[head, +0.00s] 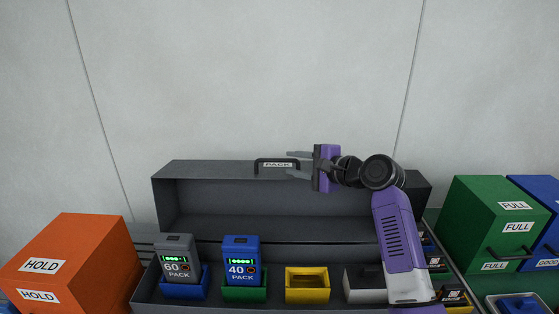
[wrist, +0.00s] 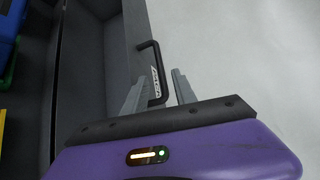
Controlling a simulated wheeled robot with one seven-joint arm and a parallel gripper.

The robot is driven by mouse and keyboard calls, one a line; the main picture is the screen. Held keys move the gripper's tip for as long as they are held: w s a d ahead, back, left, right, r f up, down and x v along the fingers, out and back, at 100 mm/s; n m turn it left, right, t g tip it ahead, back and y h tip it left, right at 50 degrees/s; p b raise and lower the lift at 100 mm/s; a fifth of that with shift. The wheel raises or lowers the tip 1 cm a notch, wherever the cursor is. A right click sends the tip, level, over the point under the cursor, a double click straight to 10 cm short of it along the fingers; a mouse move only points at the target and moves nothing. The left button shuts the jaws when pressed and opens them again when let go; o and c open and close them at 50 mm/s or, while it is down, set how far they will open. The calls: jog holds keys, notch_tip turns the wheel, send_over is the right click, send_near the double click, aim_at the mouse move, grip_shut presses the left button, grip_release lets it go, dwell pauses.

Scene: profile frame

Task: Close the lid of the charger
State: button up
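The charger (head: 230,309) is a long dark grey box. Its lid (head: 225,196) stands raised along the back, showing its hollow inside. My gripper (head: 293,165) comes from the right at the handle's right end. In the wrist view, the handle (wrist: 156,65) reaches between the two grey fingers of my gripper (wrist: 156,88), with space visible on both sides. The fingers are apart. I cannot tell whether either touches the handle.
A grey 60 pack (head: 177,265) and a blue 40 pack (head: 241,262) stand in the charger. A yellow holder (head: 307,297) is empty. An orange HOLD box (head: 85,255) stands left, and a green FULL box (head: 480,225) right. A plain wall rises behind the lid.

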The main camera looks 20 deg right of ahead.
aim_at(280, 161)
jog(key=shift+p+x, duration=0.3)
jog(key=shift+x, duration=3.1)
jog(key=shift+c, duration=0.4)
grip_shut()
